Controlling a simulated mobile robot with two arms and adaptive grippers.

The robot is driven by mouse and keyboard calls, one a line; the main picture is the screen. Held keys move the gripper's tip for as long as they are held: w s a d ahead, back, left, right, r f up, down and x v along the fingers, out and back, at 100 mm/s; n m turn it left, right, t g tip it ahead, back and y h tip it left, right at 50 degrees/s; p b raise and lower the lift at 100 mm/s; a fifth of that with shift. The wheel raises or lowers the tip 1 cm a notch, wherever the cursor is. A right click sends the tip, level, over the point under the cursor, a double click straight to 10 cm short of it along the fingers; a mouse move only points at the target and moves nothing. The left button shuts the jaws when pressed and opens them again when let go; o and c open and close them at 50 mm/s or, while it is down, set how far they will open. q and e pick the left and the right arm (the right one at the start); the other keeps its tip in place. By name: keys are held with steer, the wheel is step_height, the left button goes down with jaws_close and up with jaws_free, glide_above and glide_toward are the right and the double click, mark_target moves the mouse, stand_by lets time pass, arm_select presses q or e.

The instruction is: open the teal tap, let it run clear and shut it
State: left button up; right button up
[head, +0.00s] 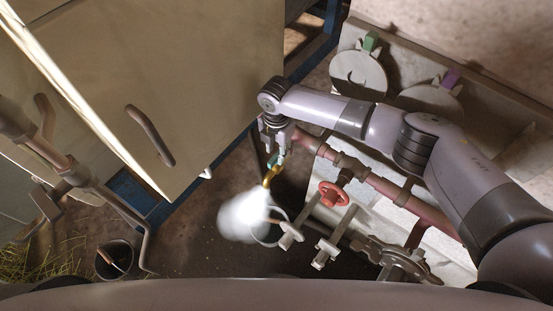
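The teal tap (275,160) shows as a small teal handle above a brass spout (269,178), at the end of the reddish pipe near the middle of the head view. A white cloud (241,216) hangs below the spout and covers part of a grey bucket (270,234). My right gripper (276,149) comes in from the right and points down at the teal handle, at or very near it. Its fingers are too small to tell whether they are closed on the handle. My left gripper is not in view.
A red handwheel (333,194) sits close right of the tap, with grey valve handles (325,254) below it. A large beige cabinet (185,75) stands at left. Two round plates with green (371,42) and purple (450,78) tags are at upper right. A dark bucket (114,259) stands lower left.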

steer(key=shift+f+b, duration=0.5)
steer(key=shift+f, duration=0.5)
jaws_close()
